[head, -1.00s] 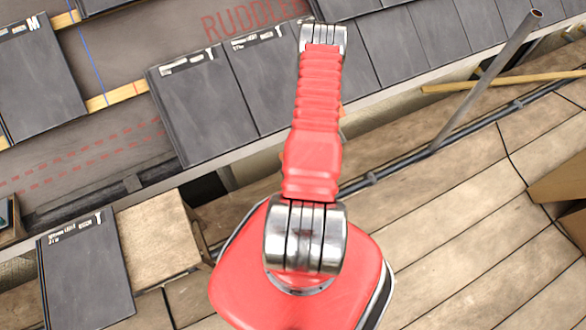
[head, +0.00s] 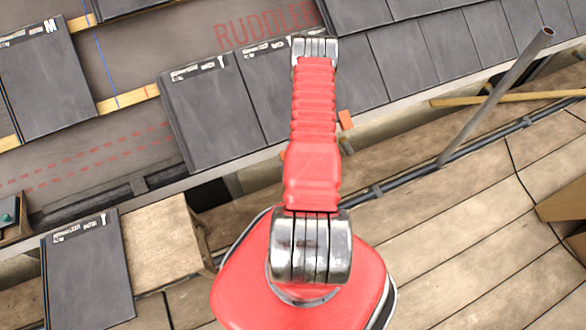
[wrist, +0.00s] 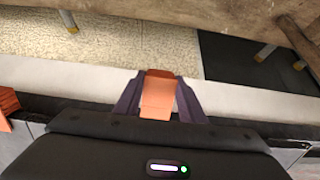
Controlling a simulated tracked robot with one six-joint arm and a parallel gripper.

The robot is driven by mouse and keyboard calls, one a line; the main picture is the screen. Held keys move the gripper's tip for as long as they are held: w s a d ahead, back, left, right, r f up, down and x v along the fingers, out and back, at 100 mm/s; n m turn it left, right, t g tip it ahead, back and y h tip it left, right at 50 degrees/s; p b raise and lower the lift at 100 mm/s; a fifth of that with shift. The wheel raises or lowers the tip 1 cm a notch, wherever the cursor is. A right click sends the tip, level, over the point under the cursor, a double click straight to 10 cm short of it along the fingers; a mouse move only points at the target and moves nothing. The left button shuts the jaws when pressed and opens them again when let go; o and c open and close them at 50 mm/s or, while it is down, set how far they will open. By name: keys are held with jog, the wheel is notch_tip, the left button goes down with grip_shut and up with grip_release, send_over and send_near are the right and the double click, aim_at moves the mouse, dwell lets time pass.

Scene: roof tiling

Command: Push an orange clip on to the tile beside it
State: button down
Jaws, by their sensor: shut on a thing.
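In the wrist view an orange clip (wrist: 158,95) sits between the two dark fingers of my gripper (wrist: 160,98), which is shut on it. The clip is over the pale eave strip (wrist: 60,78). A second orange clip (wrist: 7,105) is at the left edge of that view, apart from the gripper. In the head view my arm hides the gripper. An orange piece (head: 345,120) shows just right of the arm, by the eave. Dark grey tiles (head: 207,115) lie along the eave; whether the held clip touches one is hidden.
A loose tile (head: 87,275) lies on the wooden scaffold boards (head: 470,230) at lower left. A grey pole (head: 495,95) rises on the right, near a yellow timber (head: 510,97). A bare underlay strip (head: 170,55) and battens show at upper left.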

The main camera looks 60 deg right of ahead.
jog(key=shift+w+d+r, duration=0.5)
jog(key=shift+w+r, duration=0.1)
jog(key=shift+w, duration=0.2)
jog(key=shift+r, duration=0.1)
dwell(1.0)
jog(key=shift+w+d+r, duration=0.55)
jog(key=shift+w+r, duration=0.1)
jog(key=shift+w, duration=0.25)
jog(key=shift+w+d+r, duration=0.55)
jog(key=shift+w+r, duration=0.05)
jog(key=shift+w, duration=0.25)
dwell(3.0)
jog(key=c, duration=1.1)
grip_release()
jog(key=shift+s+a+f, duration=0.1)
